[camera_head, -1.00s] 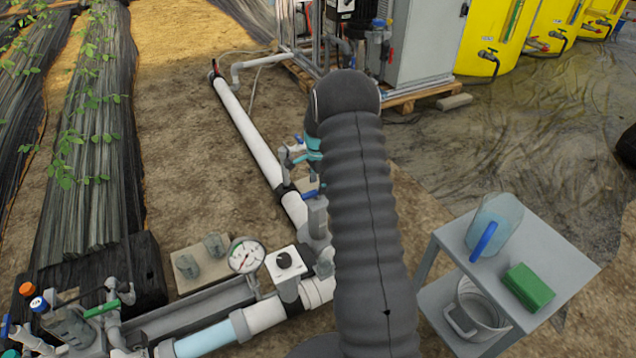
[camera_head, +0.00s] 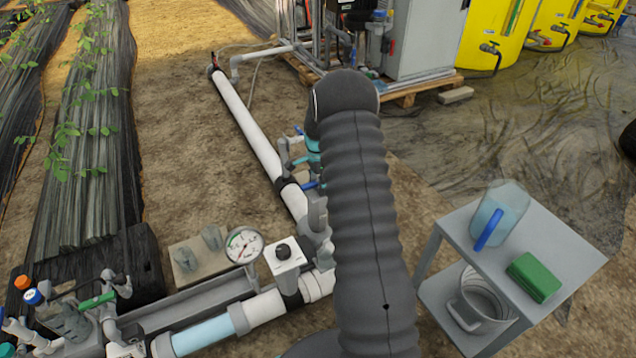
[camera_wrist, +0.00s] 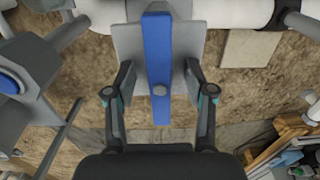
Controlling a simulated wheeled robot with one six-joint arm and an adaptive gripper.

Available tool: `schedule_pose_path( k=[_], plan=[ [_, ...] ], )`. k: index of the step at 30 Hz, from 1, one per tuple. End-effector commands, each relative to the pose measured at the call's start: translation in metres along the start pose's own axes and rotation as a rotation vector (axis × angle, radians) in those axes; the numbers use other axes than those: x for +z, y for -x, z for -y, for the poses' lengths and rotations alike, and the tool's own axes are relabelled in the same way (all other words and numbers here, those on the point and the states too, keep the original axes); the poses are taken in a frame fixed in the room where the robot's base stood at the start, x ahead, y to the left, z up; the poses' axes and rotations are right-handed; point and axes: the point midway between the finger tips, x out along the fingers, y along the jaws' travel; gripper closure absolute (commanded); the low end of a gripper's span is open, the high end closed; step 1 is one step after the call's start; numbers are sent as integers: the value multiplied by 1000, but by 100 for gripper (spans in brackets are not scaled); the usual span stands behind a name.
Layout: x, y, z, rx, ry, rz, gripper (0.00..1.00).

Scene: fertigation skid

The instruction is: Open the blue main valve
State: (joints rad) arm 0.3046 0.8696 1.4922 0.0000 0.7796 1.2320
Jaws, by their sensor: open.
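The blue valve handle (camera_wrist: 158,50) is a long flat bar in the wrist view. It runs up and down the picture over a grey valve body (camera_wrist: 128,44), with a round bolt on its lower part. My gripper (camera_wrist: 158,80) is open, with one finger on each side of the bar and a gap on both sides. In the head view my arm covers much of this spot. Part of my gripper (camera_head: 285,152) shows beside the arm, and a bit of blue, perhaps the handle (camera_head: 309,185), shows just below it.
A white pipe (camera_head: 247,125) runs back to the skid. A pressure gauge (camera_head: 244,246) and a white box with a black knob (camera_head: 284,255) stand near the arm. A grey cart (camera_head: 570,250) with a jug (camera_head: 499,218) and green block (camera_head: 534,277) is at right.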

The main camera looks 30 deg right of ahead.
Motion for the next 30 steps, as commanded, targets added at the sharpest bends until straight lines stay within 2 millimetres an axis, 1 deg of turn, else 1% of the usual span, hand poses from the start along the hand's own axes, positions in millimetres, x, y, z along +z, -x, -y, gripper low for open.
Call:
schedule_pose_path(
  k=[1, 2, 3, 5, 6, 7, 8, 14, 17, 30],
  plan=[
    [0, 0, 0, 0, 0, 0, 46],
    [0, 0, 0, 0, 0, 0, 53],
    [0, 0, 0, 0, 0, 0, 63],
    [0, 0, 0, 0, 0, 0, 78],
    [0, 0, 0, 0, 0, 0, 88],
    [0, 0, 0, 0, 0, 0, 96],
    [0, 0, 0, 0, 0, 0, 100],
    [0, 0, 0, 0, 31, 0, 100],
    [0, 0, 0, 0, 121, 0, 100],
    [0, 0, 0, 1, 614, 0, 100]
  ],
)
